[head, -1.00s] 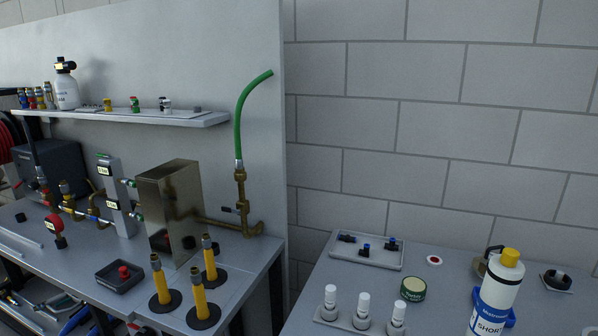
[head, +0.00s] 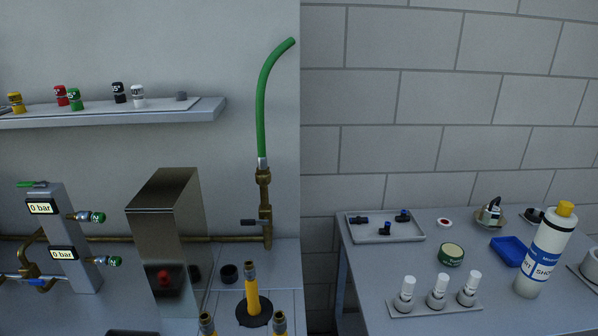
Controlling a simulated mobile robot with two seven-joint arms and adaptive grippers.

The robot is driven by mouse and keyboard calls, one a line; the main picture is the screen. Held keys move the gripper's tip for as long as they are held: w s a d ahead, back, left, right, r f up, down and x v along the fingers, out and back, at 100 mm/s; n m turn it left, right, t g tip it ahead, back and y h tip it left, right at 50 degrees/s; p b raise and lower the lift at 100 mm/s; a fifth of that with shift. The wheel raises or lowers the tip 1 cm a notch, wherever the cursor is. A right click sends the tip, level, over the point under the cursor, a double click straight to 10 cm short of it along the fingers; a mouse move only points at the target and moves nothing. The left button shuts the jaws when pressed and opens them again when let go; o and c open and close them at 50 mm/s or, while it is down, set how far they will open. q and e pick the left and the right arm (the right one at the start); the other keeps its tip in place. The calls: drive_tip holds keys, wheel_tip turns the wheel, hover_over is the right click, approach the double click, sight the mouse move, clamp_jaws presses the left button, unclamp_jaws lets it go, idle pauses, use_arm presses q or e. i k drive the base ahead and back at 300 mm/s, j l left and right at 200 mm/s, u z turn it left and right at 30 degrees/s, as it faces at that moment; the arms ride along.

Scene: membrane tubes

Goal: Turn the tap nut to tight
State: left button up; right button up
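The brass tap (head: 265,215) stands upright at the right end of the left bench, at the end of a brass pipe (head: 110,239). A brass nut (head: 264,176) sits near its top, under a silver collar (head: 263,163). A green hose (head: 264,105) rises from the collar and curves to the right at its free end. A dark lever handle (head: 249,222) points left from the tap body. I cannot tell from here how tight the nut is. Neither of my grippers is in view.
A steel box (head: 165,245) stands left of the tap. Several yellow posts, one on a black disc (head: 254,313), stand in front. A gauge block (head: 55,240) reads 0 bar. The right table (head: 365,285) holds a fittings tray (head: 385,239), white-capped bottles and a large bottle (head: 545,255).

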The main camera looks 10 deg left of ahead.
sight(265, 181)
drive_tip(key=j, duration=0.65)
drive_tip(key=k+j, duration=0.1)
drive_tip(key=j, duration=0.55)
